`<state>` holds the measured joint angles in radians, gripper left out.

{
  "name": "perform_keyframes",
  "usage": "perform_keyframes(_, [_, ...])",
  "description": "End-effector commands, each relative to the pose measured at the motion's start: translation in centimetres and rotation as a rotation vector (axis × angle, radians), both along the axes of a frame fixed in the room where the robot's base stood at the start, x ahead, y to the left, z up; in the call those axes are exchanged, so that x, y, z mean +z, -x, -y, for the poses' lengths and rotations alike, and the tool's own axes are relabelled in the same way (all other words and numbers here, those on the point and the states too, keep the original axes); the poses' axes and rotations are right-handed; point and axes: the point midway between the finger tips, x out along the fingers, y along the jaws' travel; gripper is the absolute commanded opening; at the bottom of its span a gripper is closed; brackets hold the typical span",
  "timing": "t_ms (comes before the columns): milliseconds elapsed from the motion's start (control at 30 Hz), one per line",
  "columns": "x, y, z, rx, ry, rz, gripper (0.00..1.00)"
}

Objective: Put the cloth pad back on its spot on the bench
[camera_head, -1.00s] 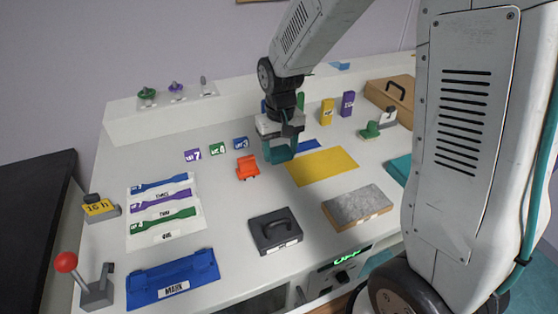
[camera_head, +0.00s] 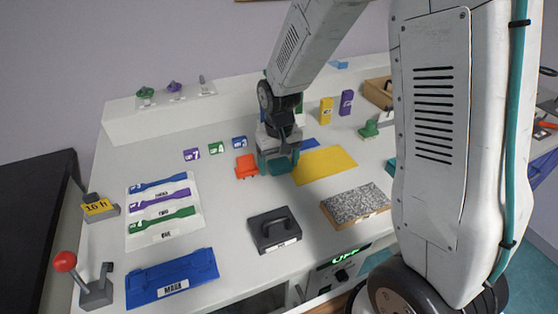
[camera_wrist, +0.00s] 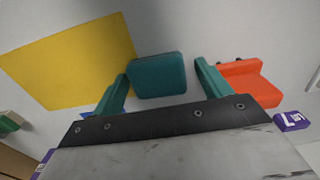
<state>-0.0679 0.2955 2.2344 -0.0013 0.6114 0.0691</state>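The cloth pad (camera_wrist: 158,76) is a teal rounded square, lying flat between the two teal fingers of my gripper (camera_wrist: 161,69) in the wrist view. Its left edge is close to or touching the left finger; a narrow gap shows between it and the right finger. My gripper (camera_head: 278,163) looks open around the pad, low over the white bench (camera_head: 225,185). In the head view, pad and fingers blend in the same teal. I cannot tell whether the pad rests fully on the bench.
An orange block (camera_wrist: 247,82) stands close beside the right finger; it also shows in the head view (camera_head: 246,166). A yellow sheet (camera_head: 325,165) lies on the other side. A black handled block (camera_head: 274,230) and a speckled slab (camera_head: 354,206) lie nearer the front edge.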

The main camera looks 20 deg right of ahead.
Motion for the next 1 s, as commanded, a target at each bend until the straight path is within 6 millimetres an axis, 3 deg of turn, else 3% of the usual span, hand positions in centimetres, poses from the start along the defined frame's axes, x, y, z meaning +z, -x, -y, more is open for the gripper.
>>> perform_keyframes(267, [0.0, 0.0, 0.0, 0.000, 0.000, 0.000, 0.80])
perform_keyframes(433, [1.3, 0.0, 0.0, 0.000, 0.000, 0.003, 0.80])
perform_keyframes(800, [9.2, -0.1, 0.0, 0.000, 0.000, 0.005, 0.80])
perform_keyframes(1000, [12.0, 0.0, 0.0, 0.000, 0.000, 0.002, 0.80])
